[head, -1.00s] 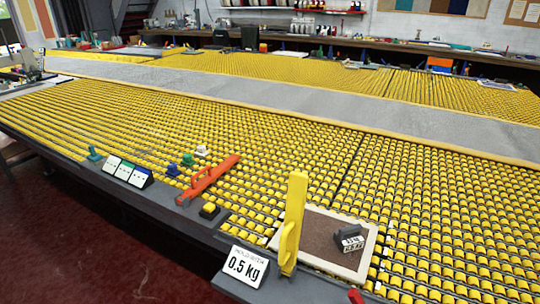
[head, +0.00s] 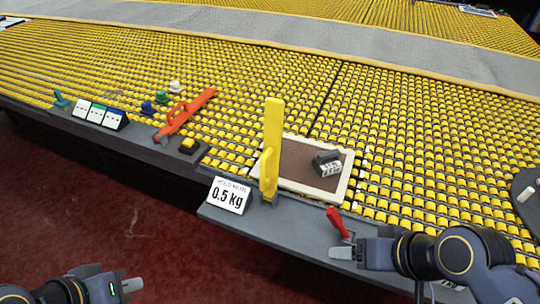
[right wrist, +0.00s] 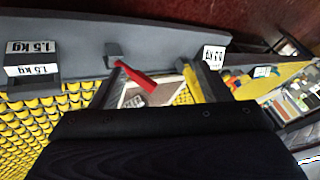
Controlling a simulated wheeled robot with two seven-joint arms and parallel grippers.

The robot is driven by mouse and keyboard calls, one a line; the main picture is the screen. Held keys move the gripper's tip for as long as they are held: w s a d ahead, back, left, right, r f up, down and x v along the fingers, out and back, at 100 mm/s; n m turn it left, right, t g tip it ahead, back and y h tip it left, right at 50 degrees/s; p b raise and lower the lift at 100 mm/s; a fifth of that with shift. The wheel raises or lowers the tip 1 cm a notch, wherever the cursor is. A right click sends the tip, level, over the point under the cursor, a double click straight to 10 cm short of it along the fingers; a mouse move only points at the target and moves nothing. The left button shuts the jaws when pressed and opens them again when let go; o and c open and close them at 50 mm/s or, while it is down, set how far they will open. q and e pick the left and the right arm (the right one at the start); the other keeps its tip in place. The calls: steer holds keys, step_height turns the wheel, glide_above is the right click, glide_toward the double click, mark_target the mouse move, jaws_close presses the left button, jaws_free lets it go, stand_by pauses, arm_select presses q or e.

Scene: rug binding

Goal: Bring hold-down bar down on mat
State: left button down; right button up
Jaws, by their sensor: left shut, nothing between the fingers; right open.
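A yellow bar with a loop handle (head: 272,135), which looks like the hold-down bar, stands upright at the left edge of the mat. It also shows in the right wrist view (right wrist: 192,88). The brown mat with a cream border (head: 299,163) lies flat on the yellow rollers, with a dark weight (head: 326,162) on it. A red lever (head: 338,222) sticks up at the table's front edge. My right gripper (head: 346,251) is open and empty, just below and beside the red lever, apart from the bar. My left gripper (head: 131,286) is shut and empty, low at the left, away from the table.
Small colored knobs (head: 161,97) and a black-yellow button (head: 188,145) sit further left.

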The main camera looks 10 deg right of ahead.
steer(key=w+a+r+n+t+y+p, duration=0.1)
steer(key=w+a+r+n, duration=0.1)
steer(key=w+n, duration=0.1)
steer(key=w+a+r+n+t+p, duration=0.1)
steer(key=w+a+r+n+t, duration=0.1)
steer(key=w+a+r+n, duration=0.1)
steer(key=w+a+r+n+t+y+p, duration=0.1)
steer(key=w+a+r+n+t, duration=0.1)
steer(key=w+n, duration=0.1)
steer(key=shift+w+a+r+n+y+p, duration=0.15)
steer(key=shift+a+r+n+y+p, duration=0.15)
steer(key=shift+n, duration=0.5)
steer(key=c, duration=1.4)
steer(key=w+a+r+n+t, duration=0.1)
steer(key=n, duration=0.1)
steer(key=w+a+r+n+p, duration=0.1)
steer(key=shift+w+r+n+t, duration=0.15)
steer(key=shift+r+n+t, duration=0.25)
jaws_close()
steer(key=r+n+t, duration=0.1)
steer(key=n, duration=0.1)
steer(key=w+r+n+t+h+p, duration=0.1)
steer(key=r+n, duration=0.1)
steer(key=w+r+n+t+h+p, duration=0.1)
steer(key=n+t, duration=0.1)
steer(key=shift+a+r+n, duration=0.2)
steer(key=shift+n, duration=0.2)
